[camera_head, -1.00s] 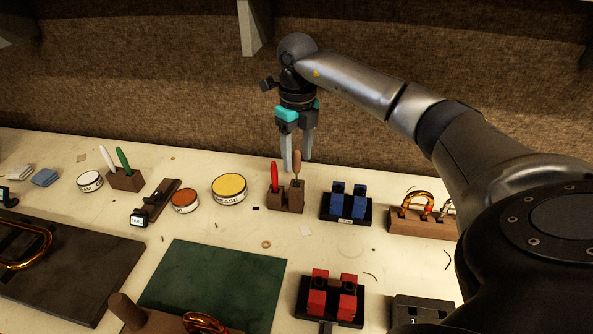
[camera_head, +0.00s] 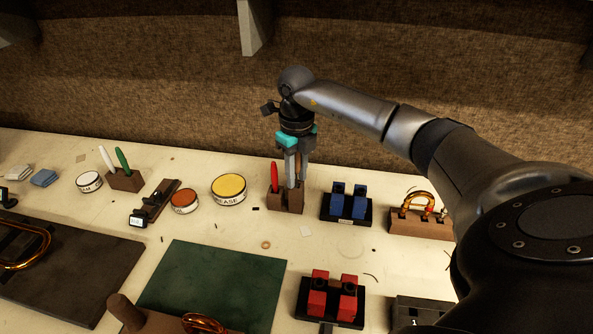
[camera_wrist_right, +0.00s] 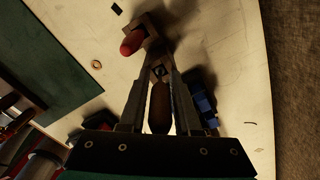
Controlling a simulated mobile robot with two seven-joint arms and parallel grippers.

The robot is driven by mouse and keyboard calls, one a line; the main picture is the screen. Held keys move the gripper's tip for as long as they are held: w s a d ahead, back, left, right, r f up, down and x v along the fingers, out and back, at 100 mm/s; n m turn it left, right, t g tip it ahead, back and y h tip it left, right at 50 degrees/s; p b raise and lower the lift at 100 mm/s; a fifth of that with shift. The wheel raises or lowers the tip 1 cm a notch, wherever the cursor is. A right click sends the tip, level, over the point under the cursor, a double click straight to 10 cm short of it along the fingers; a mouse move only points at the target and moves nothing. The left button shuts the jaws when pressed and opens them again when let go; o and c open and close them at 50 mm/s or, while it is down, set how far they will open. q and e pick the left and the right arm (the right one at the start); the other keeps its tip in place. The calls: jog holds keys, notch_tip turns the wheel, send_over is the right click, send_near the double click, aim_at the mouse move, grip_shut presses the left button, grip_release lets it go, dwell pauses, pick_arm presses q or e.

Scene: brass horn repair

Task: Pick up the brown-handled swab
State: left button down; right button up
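The brown-handled swab (camera_wrist_right: 158,108) stands in a wooden block (camera_head: 287,203) and points up between the fingers of my right gripper (camera_head: 296,182). In the right wrist view, the two fingers of this gripper (camera_wrist_right: 159,73) lie on either side of the brown handle, with a light gap visible beside it. The gripper looks open around the handle. In the head view the fingers mostly hide the handle. A red-handled swab (camera_head: 274,177) stands in the same block, just left of the fingers. My left gripper is not in view.
A black tray with blue blocks (camera_head: 347,202) stands just right of the wooden block. A yellow grease tin (camera_head: 229,188) stands to its left. A green mat (camera_head: 215,285) and red blocks (camera_head: 333,297) lie nearer. The wall (camera_head: 180,80) rises behind.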

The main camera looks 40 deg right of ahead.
grip_shut()
dwell(0.3)
notch_tip(320, 180, up, 10)
jog(key=shift+r+p, duration=0.1)
jog(key=shift+p, duration=0.3)
jog(key=shift+r, duration=0.1)
